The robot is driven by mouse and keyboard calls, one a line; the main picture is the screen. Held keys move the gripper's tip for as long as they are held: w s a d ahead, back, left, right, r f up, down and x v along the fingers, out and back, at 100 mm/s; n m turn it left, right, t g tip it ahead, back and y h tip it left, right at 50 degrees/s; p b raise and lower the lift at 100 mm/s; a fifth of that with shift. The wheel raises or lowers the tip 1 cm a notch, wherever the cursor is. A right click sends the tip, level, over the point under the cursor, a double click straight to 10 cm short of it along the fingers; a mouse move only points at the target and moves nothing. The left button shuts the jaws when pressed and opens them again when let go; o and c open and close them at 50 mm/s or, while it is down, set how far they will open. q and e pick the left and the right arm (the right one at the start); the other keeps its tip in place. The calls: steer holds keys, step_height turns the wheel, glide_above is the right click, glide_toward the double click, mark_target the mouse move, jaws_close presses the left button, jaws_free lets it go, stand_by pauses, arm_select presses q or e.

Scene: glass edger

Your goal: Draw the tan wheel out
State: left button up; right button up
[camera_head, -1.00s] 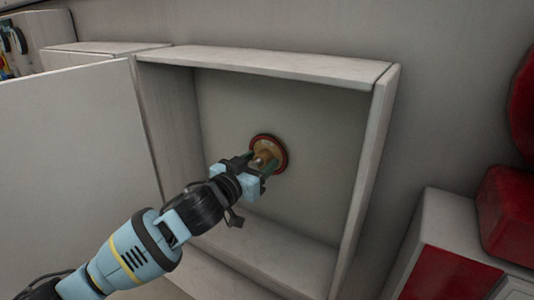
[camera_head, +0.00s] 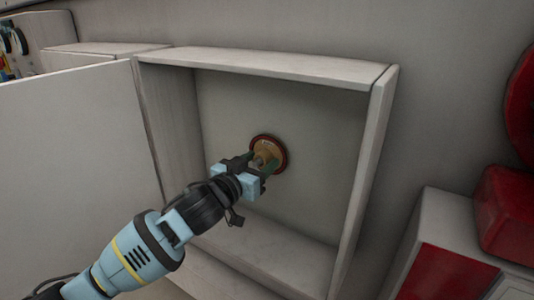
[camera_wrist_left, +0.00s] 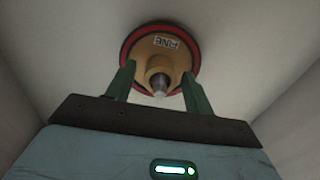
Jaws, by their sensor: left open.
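The tan wheel (camera_head: 270,150) has a dark red rim and sits against the back wall of an open white box-like housing. In the left wrist view the tan wheel (camera_wrist_left: 171,45) shows a label with dark letters and a pale-tipped spindle (camera_wrist_left: 159,84) at its middle. My left gripper (camera_head: 262,167) is inside the housing in front of the wheel. Its green fingers, also seen in the left wrist view (camera_wrist_left: 157,85), are open on either side of the wheel's hub. Whether they touch it I cannot tell. My right gripper is not in view.
The white housing (camera_head: 382,150) has walls around the wheel. An open door panel (camera_head: 70,165) stands at its left. Red and white machine parts (camera_head: 508,210) are at the right. Free room surrounds the wheel inside the housing.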

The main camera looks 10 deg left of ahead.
arm_select(q)
steer(key=shift+r, duration=0.1)
jaws_close()
steer(key=shift+s+a, duration=0.25)
steer(key=shift+s, duration=0.4)
stand_by(0.6)
steer(key=v, duration=0.8)
stand_by(1.3)
steer(key=shift+s, duration=0.15)
steer(key=shift+a, duration=0.1)
